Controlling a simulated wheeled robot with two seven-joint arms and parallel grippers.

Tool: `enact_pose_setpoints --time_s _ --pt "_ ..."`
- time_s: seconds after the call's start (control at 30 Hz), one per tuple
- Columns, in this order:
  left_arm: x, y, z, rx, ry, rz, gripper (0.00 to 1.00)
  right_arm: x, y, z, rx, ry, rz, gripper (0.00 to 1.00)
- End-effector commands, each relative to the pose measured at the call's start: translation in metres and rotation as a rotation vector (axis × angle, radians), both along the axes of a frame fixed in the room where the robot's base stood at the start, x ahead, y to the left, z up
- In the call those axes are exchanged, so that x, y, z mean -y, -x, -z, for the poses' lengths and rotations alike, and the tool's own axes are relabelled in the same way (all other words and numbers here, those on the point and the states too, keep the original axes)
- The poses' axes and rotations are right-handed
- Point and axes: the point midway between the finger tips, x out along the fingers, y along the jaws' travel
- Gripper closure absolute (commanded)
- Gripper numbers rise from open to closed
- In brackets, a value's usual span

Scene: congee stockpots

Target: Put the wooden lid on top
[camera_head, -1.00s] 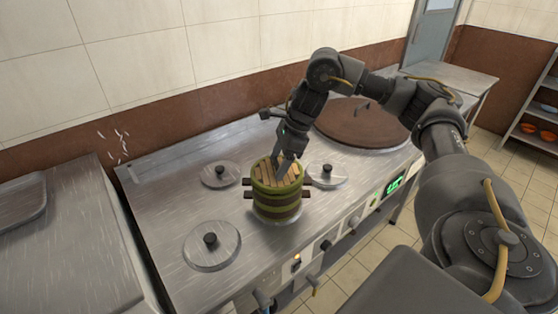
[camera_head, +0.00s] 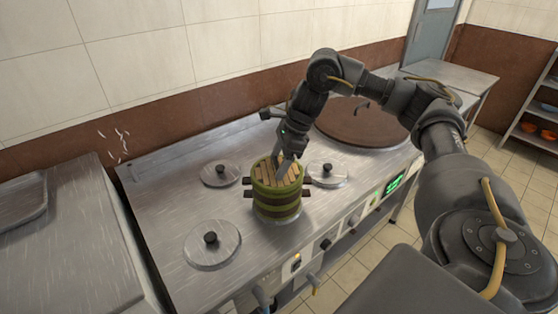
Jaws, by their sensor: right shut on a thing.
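A round slatted wooden lid (camera_head: 268,174) lies at the top of a stacked green and tan bamboo steamer (camera_head: 277,204) with dark side handles. The steamer stands on the steel stove among the metal lids. My right gripper (camera_head: 282,167) points down at the middle of the wooden lid and is shut on it. The fingertips and the part they hold are small and partly hidden. The lid appears level with the steamer's rim; I cannot tell whether it bears fully on it. My left gripper is not in view.
Steel lids with black knobs lie on the stove: front left (camera_head: 212,243), back left (camera_head: 220,173) and right (camera_head: 327,173) of the steamer. A large brown round lid (camera_head: 362,122) is at the back right. A steel counter (camera_head: 60,250) stands at left.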

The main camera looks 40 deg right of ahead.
Motion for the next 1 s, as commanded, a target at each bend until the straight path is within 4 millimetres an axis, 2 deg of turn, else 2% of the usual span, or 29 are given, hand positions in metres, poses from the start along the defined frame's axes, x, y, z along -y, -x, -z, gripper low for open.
enact_pose_setpoints --time_s 0.4,0.43,0.5,0.8,1.0 --pt "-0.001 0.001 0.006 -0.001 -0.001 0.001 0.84 0.0 0.0 0.009 0.0 0.0 0.0 0.56" --pt "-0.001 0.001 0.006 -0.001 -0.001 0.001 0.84 0.0 0.0 0.009 0.0 0.0 0.0 0.31" --pt "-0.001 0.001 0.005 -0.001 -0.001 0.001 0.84 0.0 0.0 0.008 0.0 0.0 0.0 0.24" --pt "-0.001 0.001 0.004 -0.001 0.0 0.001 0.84 0.0 0.0 0.007 0.0 0.0 0.0 0.24" --pt "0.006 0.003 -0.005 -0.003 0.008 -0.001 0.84 0.004 0.002 -0.005 0.0 0.0 0.001 0.24"
